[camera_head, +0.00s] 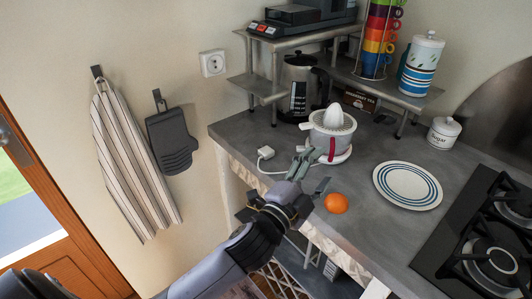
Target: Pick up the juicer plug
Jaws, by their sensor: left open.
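The juicer plug (265,152) is a small white block lying on the grey counter, left of the juicer. A white cord runs from it toward the juicer. The white and grey juicer (331,131) stands upright on the counter, with a red detail on its front. My left gripper (316,170) reaches in over the counter's front edge. It is open and empty, to the right of the plug and in front of the juicer, covering part of the cord and the juicer's base. I cannot tell its exact height. My right gripper is not in view.
An orange (335,203) lies right of my left gripper, near the counter's edge. A striped plate (407,186), a sugar jar (443,133) and a black hob (490,240) are to the right. A kettle (302,88) stands behind under a metal shelf. A wall socket (213,63) is at upper left.

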